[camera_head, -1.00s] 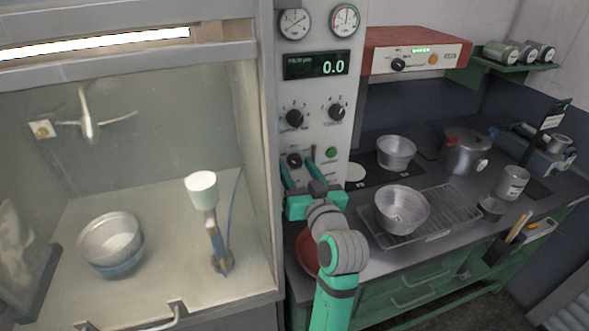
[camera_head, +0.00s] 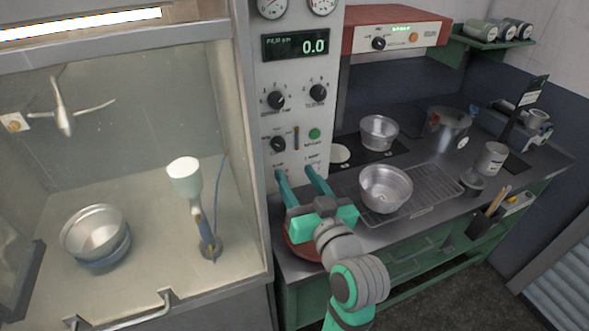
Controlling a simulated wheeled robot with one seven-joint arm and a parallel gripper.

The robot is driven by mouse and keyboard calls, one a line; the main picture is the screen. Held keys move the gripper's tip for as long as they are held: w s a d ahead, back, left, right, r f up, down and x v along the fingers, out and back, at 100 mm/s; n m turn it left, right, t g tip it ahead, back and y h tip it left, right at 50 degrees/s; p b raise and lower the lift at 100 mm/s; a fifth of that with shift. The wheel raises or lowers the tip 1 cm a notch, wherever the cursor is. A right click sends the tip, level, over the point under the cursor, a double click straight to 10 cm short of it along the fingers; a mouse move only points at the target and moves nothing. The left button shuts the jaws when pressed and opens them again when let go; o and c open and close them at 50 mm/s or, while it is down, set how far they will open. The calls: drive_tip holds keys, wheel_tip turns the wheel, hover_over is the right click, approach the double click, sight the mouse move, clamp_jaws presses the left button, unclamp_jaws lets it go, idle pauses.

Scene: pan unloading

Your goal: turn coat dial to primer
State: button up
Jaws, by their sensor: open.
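The grey control panel (camera_head: 299,118) stands in the middle, with two black knobs in its upper row, the left knob (camera_head: 276,100) and the right knob (camera_head: 319,92). A third black knob (camera_head: 278,143) sits at lower left, beside a vertical slot (camera_head: 296,138) and a green button (camera_head: 314,133). The small labels are too blurred to tell which is the coat dial or where primer is. My gripper (camera_head: 297,172) is open and empty, its teal fingers pointing up at the panel's lower part. The fingertips show below the third knob; contact with the panel cannot be told.
A glass-fronted booth (camera_head: 259,200) with a pan (camera_head: 95,235) and a spray stand (camera_head: 205,220) is at left. The bench at right holds a pan on a rack (camera_head: 385,188), another pan (camera_head: 379,132) and a pot (camera_head: 448,128). A reddish round object (camera_head: 300,248) lies under my gripper.

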sight(280, 145)
drive_tip(key=shift+d, duration=0.1)
drive_tip(key=shift+n, duration=0.7)
drive_tip(key=x, duration=1)
drive_tip(key=shift+w+r, duration=0.2)
drive_tip(key=shift+w, duration=0.05)
drive_tip(key=c, duration=1)
